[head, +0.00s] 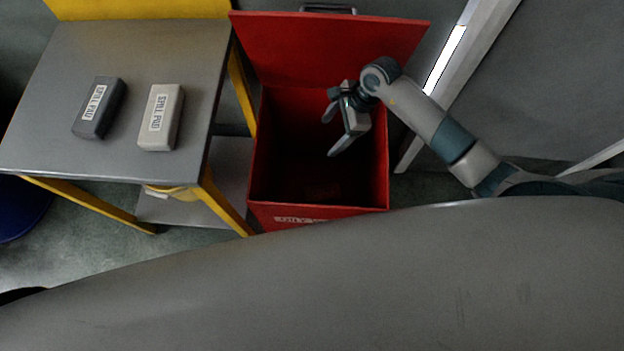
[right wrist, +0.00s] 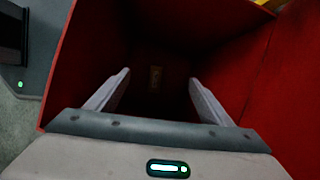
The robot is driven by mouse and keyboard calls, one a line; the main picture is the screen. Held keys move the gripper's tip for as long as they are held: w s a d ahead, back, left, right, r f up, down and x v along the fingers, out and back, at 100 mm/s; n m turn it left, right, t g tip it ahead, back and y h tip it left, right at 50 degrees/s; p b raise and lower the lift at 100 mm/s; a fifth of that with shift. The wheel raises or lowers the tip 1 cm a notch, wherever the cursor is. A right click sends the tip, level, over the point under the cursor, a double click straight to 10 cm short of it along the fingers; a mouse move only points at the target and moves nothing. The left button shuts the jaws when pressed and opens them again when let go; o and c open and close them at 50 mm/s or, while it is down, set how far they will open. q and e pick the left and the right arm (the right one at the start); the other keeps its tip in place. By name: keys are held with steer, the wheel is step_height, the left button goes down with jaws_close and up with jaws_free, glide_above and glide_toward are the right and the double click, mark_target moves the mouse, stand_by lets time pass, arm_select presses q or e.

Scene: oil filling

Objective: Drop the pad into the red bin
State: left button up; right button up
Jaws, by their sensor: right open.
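The red bin (head: 320,215) stands with its lid (head: 320,50) raised at the back. My right gripper (head: 329,136) is over the bin's opening, with its fingers spread and nothing between them. In the right wrist view the open fingers (right wrist: 155,100) point down into the bin, whose red wall (right wrist: 95,60) surrounds the dark inside. A dim small patch (right wrist: 154,78) shows deep in the bin; it is too dark to tell what it is. A dark grey spill pad (head: 99,108) and a light grey spill pad (head: 161,117) lie on the table. My left gripper is not in view.
The grey table (head: 60,150) with yellow legs stands left of the bin, with a lower shelf (head: 180,208) beneath. A blue round thing (head: 20,208) is at the far left. A pale post (head: 455,75) rises behind my right arm.

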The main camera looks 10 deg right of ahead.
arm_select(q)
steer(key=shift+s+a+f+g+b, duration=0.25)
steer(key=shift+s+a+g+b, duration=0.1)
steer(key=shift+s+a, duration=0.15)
arm_select(e)
steer(key=v, duration=0.6)
steer(key=shift+r, duration=0.2)
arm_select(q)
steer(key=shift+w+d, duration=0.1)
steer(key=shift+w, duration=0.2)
arm_select(e)
steer(key=shift+d, duration=0.15)
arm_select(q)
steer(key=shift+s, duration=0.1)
arm_select(e)
steer(key=shift+s, duration=0.15)
